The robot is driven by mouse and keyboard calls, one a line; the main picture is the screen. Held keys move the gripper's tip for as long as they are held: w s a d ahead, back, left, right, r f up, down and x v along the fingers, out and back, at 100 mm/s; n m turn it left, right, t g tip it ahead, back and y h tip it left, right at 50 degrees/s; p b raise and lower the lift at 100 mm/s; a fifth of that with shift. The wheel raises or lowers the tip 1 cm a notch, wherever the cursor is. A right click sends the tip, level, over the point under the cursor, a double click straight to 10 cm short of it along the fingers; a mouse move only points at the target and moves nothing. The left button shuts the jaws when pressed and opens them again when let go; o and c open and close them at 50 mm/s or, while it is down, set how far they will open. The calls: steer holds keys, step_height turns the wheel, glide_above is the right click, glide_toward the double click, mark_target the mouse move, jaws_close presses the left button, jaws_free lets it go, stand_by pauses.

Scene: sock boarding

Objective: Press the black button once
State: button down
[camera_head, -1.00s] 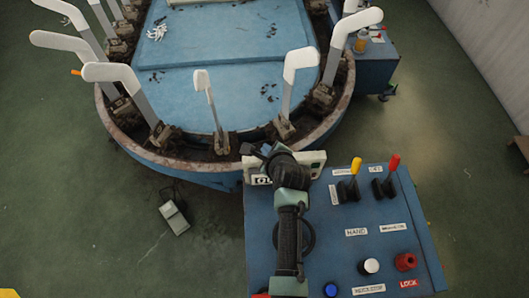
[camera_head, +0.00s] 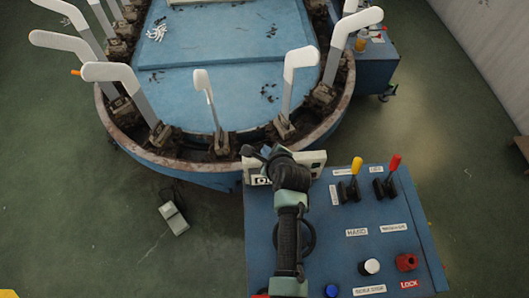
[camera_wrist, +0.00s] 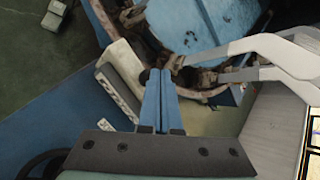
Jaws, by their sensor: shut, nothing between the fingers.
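My gripper (camera_head: 262,152) is at the far edge of the blue control panel (camera_head: 340,265), over a pale box. In the wrist view its two blue fingers (camera_wrist: 157,78) are shut together with nothing between them. The fingertips appear beside the pale box (camera_wrist: 123,75); I cannot tell if they touch it. No black button can be clearly made out. A round black part (camera_head: 309,237) on the panel is partly covered by my arm. The pale box's face (camera_head: 312,162) is partly hidden by my wrist.
The panel carries a yellow lever (camera_head: 356,166), a red lever (camera_head: 393,162), a white button (camera_head: 371,266), a red knob (camera_head: 406,262) and a blue button (camera_head: 331,290). Beyond stands a round blue machine (camera_head: 225,90) with upright sock forms (camera_head: 297,75). A grey pedal (camera_head: 173,217) lies on the floor.

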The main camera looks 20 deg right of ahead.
steer(key=shift+f+b, duration=0.4)
steer(key=shift+f, duration=0.3)
stand_by(0.3)
steer(key=shift+s+r, duration=0.1)
steer(key=shift+r+p, duration=1)
steer(key=shift+p, duration=0.1)
step_height(320, 180, up, 5)
steer(key=p, duration=0.5)
steer(key=shift+r, duration=0.1)
stand_by(0.5)
